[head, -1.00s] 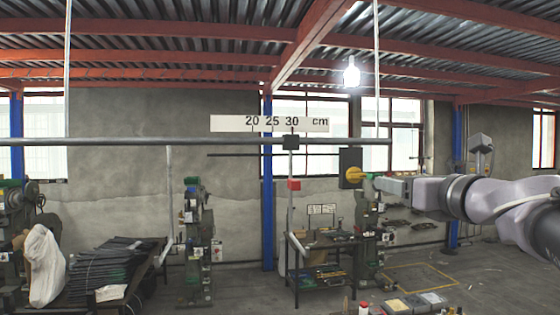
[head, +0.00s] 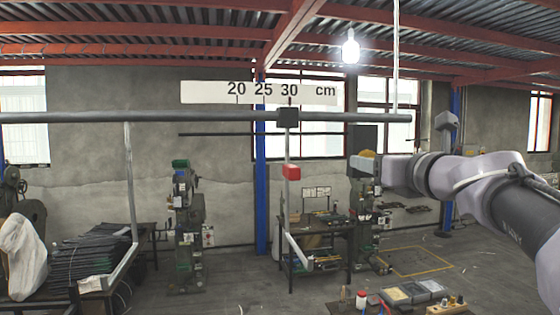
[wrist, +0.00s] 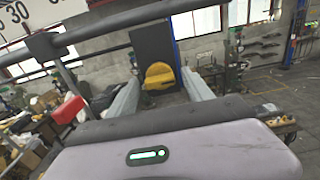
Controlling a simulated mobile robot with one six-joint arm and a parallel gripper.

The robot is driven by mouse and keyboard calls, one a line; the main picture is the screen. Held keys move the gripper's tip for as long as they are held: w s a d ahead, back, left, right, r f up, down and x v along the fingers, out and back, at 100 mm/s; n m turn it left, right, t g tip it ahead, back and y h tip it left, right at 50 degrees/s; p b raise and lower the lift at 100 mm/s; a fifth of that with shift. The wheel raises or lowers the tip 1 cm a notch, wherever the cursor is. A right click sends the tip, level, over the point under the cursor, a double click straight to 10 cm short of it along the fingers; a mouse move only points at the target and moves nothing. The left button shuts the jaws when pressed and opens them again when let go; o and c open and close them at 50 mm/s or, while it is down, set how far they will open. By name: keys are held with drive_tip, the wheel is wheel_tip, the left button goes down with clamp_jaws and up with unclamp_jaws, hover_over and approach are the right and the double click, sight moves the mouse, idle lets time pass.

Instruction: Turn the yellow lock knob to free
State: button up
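The yellow lock knob (head: 362,153) sits on a dark upright box (head: 366,136) right of centre in the head view. In the wrist view the knob (wrist: 158,76) looks like a rounded disc with a raised bar, in front of the dark panel (wrist: 152,45). My gripper (wrist: 160,84) is open, with one grey finger on each side of the knob in that view. I cannot tell whether the fingers touch it. In the head view my gripper (head: 358,163) overlaps the knob's lower part and comes from the right.
A grey horizontal rail (head: 210,117) with a white cm scale (head: 262,92) runs across. A black slider (head: 288,117) near 30 carries a rod with a red block (head: 291,172). Benches and green presses (head: 188,215) stand behind.

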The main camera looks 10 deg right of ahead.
drive_tip(key=shift+s, duration=0.15)
drive_tip(key=c, duration=0.3)
clamp_jaws()
drive_tip(key=shift+a+r+n+b, duration=0.1)
drive_tip(key=shift+n+b, duration=2.65)
drive_tip(key=shift+n, duration=1.7)
drive_tip(key=shift+r+n+b, duration=0.1)
drive_tip(key=shift+n+b, duration=2.65)
drive_tip(key=shift+n, duration=1.7)
